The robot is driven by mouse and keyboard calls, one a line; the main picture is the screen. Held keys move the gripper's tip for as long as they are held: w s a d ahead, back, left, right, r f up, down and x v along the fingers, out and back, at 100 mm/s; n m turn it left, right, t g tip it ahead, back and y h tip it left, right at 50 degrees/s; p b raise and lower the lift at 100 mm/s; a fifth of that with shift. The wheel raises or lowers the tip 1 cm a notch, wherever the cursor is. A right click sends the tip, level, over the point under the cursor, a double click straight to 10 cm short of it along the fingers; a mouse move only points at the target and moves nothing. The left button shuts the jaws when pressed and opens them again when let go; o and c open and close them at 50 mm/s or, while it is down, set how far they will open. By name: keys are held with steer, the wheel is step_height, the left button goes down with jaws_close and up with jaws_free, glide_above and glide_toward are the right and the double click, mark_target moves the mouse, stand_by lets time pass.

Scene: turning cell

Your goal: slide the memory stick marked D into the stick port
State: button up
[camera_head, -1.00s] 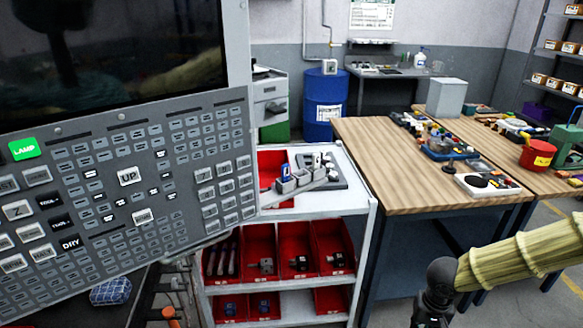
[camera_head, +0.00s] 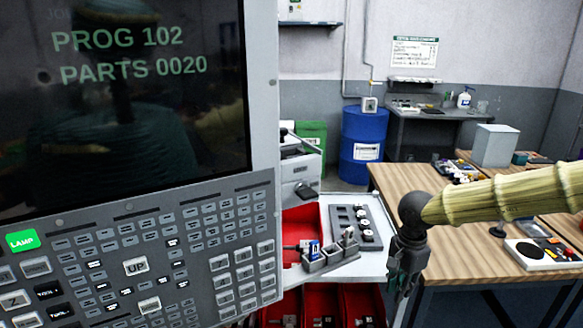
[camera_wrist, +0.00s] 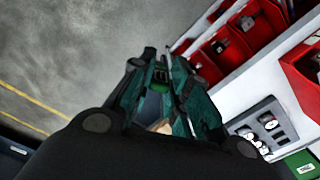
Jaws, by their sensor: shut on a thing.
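My gripper (camera_head: 405,282) hangs in front of the white cart, at the right of the head view, fingers down. In the wrist view its teal fingers (camera_wrist: 160,100) are closed on a small dark thing (camera_wrist: 160,74), which looks like a memory stick; its letter cannot be read. I cannot make out the stick port in either view.
The machine control panel (camera_head: 135,268), with its screen (camera_head: 130,90), fills the left. A grey plate with round knobs (camera_head: 362,228) lies on the cart (camera_head: 375,265), above red bins (camera_head: 357,304). A wooden bench (camera_head: 400,180) stands right. Bare floor (camera_wrist: 60,60) shows in the wrist view.

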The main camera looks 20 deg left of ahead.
steer(key=a+r+m+p, duration=0.2)
steer(key=a+r+m, duration=0.25)
steer(key=r, duration=0.65)
steer(key=a+r+m+p, duration=0.25)
steer(key=a+r, duration=0.35)
steer(key=r, duration=0.5)
steer(key=s+a+r+m+p, duration=0.25)
steer(key=s+a+r, duration=0.2)
steer(key=r, duration=0.55)
steer(key=s+a+r+m+p, duration=0.1)
steer(key=s+a+r+m, duration=0.35)
steer(key=r, duration=0.45)
steer(key=s+a+r+m+p, duration=0.25)
steer(key=s+a+r, duration=0.2)
steer(key=r, duration=0.55)
steer(key=shift+m, duration=0.25)
steer(key=shift+w+a+f+b, duration=0.1)
steer(key=shift+w+f+b, duration=0.15)
steer(key=shift+f, duration=1)
steer(key=shift+w+a+f+b, duration=0.1)
steer(key=shift+f+b, duration=0.3)
steer(key=shift+f, duration=0.8)
steer(key=shift+w+a+f+b, duration=0.1)
steer(key=shift+w+f+b, duration=0.15)
steer(key=shift+f, duration=1)
steer(key=o, duration=0.8)
steer(key=shift+o, duration=0.2)
